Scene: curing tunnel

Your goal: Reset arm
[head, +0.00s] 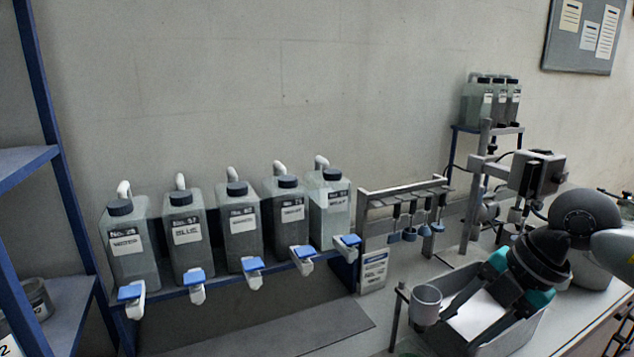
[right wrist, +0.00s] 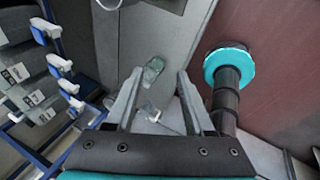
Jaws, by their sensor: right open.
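My right arm comes in from the right in the head view. Its black and teal right gripper (head: 459,330) points down and left over a grey tray (head: 535,327) on the bench. The two grey fingers stand apart with nothing held between them. In the right wrist view the open fingers (right wrist: 160,72) also show apart. A small greenish clear object (right wrist: 153,70) shows beyond the fingertips; I cannot tell what it is. My left gripper is not in view.
Several labelled jugs (head: 239,226) with blue-handled taps stand on a blue-edged shelf at left. A grey cup (head: 425,304) is on a stand beside the tray. A rack (head: 405,193) with hanging blue-ended tools stands behind. Blue shelving (head: 60,150) is at far left.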

